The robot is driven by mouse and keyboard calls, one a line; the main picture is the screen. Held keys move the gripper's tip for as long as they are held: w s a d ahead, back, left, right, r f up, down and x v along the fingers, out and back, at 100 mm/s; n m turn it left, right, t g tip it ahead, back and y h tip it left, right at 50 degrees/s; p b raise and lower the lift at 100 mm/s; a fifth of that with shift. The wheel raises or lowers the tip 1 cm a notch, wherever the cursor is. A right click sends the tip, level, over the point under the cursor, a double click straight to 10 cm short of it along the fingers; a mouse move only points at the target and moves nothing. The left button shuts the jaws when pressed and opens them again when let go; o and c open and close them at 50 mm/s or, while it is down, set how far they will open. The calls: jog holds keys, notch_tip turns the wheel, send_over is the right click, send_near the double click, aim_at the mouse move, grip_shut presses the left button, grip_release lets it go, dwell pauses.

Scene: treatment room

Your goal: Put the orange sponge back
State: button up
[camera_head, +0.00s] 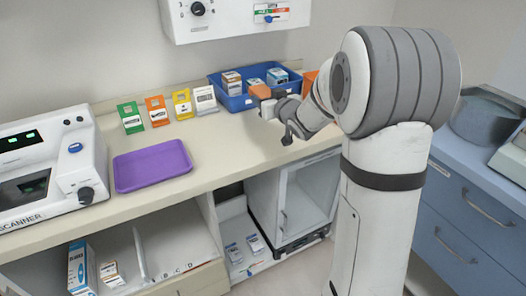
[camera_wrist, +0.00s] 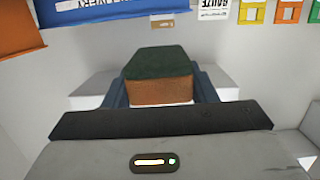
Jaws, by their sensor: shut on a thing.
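The orange sponge has a dark green scouring side. In the wrist view the sponge (camera_wrist: 160,78) sits between my two fingers, green side up, its orange edge facing the camera. In the head view the sponge (camera_head: 260,91) shows as a small orange block at the end of my gripper (camera_head: 268,104). My gripper is shut on it and holds it above the counter, in front of the blue bin (camera_head: 240,102). An orange container (camera_head: 309,79) stands right of the blue bin, partly hidden by my arm. Its inside cannot be seen.
Small boxes stand in the blue bin. Several coloured packets (camera_head: 157,111) line the wall to its left. A purple tray (camera_head: 152,166) lies on the counter beside a scanner (camera_head: 45,163). The counter (camera_head: 222,147) between tray and bin is clear. A glass-door cabinet (camera_head: 296,203) stands below.

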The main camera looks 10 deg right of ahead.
aim_at(269, 137)
jog(key=shift+s+d+f+y+b, duration=0.15)
jog(key=shift+f+b, duration=0.25)
jog(key=shift+b, duration=0.2)
jog(key=shift+s+d+f+y+b, duration=0.15)
jog(key=shift+f+b, duration=0.25)
jog(key=shift+b, duration=0.2)
jog(key=shift+f, duration=0.35)
notch_tip(269, 137, down, 9)
jog(key=shift+f+b, duration=0.1)
jog(key=shift+b, duration=0.95)
jog(key=o, duration=1.1)
